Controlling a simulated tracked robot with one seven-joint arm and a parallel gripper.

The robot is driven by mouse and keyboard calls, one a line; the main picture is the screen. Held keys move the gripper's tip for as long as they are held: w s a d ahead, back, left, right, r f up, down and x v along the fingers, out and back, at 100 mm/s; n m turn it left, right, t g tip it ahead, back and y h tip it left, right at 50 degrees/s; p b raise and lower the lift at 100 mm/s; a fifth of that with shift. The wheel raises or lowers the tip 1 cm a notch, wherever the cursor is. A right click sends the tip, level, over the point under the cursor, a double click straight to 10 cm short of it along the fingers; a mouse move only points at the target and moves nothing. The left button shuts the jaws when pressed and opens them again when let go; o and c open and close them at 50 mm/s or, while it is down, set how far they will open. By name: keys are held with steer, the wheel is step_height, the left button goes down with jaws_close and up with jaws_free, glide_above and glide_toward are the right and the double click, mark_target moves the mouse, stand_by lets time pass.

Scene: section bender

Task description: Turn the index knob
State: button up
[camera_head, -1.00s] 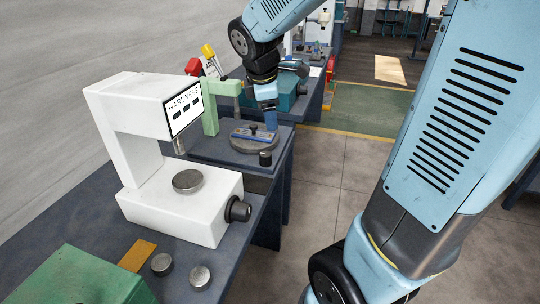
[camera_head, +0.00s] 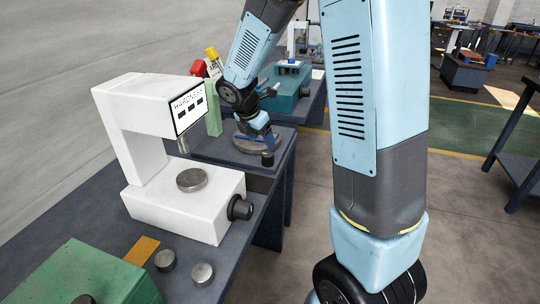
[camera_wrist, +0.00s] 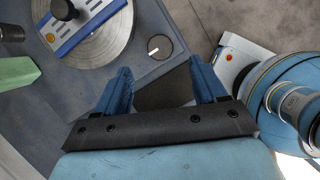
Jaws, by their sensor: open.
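The index knob (camera_wrist: 159,47) is a short black round knob with a white pointer line, on a dark grey base (camera_wrist: 150,78). It also shows in the head view (camera_head: 267,159) at the base's front corner. My gripper (camera_wrist: 160,68) is open and empty in the wrist view. Its two blue fingers point toward the knob, spread wider than it, with their tips just short of it in the picture. I cannot tell the height gap. In the head view my gripper (camera_head: 262,137) is close to the knob, partly hidden by the wrist.
A round metal plate (camera_wrist: 108,40) with a blue bar (camera_wrist: 85,28) and black knob lies left of the index knob. A pale green column (camera_wrist: 15,72) stands farther left. A white hardness tester (camera_head: 185,210) stands on the bench nearer the camera.

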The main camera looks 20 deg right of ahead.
mark_target(268, 154)
steer(key=x, duration=0.9)
steer(key=shift+f, duration=0.15)
